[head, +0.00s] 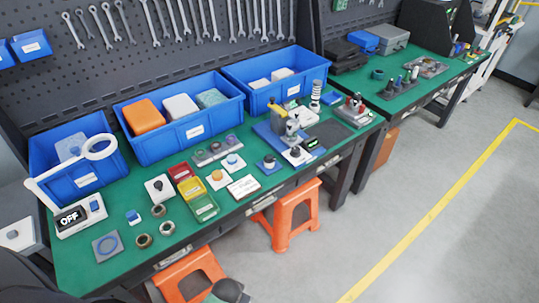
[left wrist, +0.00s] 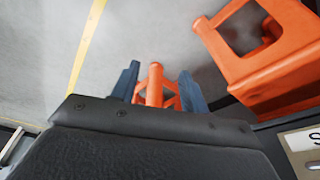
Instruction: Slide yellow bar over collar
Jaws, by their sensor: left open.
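In the left wrist view my left gripper (left wrist: 158,88) is open and empty. Its two blue-grey fingers are apart above the floor, with part of an orange stool seen between them. I cannot make out a yellow bar for certain in the head view; a yellow tray (head: 190,187) lies among small coloured trays. Several rings, one a dark ring (head: 143,240) and one a lighter ring (head: 167,227), lie on the green bench (head: 120,265); I cannot tell which thing is the collar. A blue-based press-like device (head: 268,133) stands farther right. My right gripper is not seen.
Blue bins (head: 145,152) line the back of the bench below hanging wrenches. A white ring magnifier (head: 100,147) and a box reading OFF (head: 80,215) are at the left. Orange stools (head: 296,215) stand at the front edge. Open floor lies to the right.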

